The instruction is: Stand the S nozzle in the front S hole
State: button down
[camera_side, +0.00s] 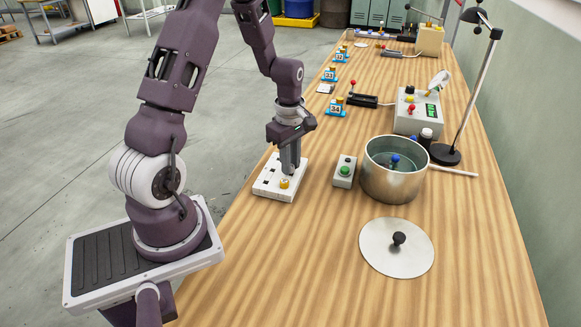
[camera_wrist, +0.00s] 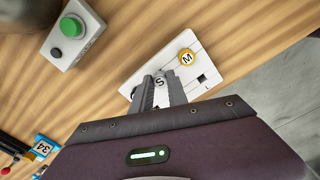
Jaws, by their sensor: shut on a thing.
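The S nozzle (camera_wrist: 160,81), with a pale round top marked S, is between the fingers of my gripper (camera_wrist: 159,88). My gripper is shut on it, pointing down over the white nozzle block (camera_wrist: 204,64). In the side view, my gripper (camera_side: 290,172) is low at the block (camera_side: 266,188), behind the yellow M nozzle. The fingers hide the S nozzle's lower part, so I cannot tell whether it is in a hole. The yellow M nozzle (camera_wrist: 187,58) stands in the block; it also shows in the side view (camera_side: 284,183). A dark square opening (camera_wrist: 202,78) lies beside the L mark.
A box with a green button (camera_side: 345,171) stands right of the block, then a metal pot (camera_side: 390,185). A lid (camera_side: 380,250) with a black knob lies in front. Blue numbered stands (camera_side: 336,109) are farther back. The table's left edge is close to the block.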

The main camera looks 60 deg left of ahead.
notch_tip(320, 180, up, 8)
jog(key=shift+w+a+r, duration=0.1)
jog(key=shift+a, duration=0.05)
jog(key=shift+a+f, duration=1.55)
jog(key=shift+a, duration=0.15)
jog(key=shift+a+f, duration=1.55)
jog(key=shift+a, duration=0.15)
jog(key=shift+f, duration=1.45)
jog(key=c, duration=1.2)
grip_release()
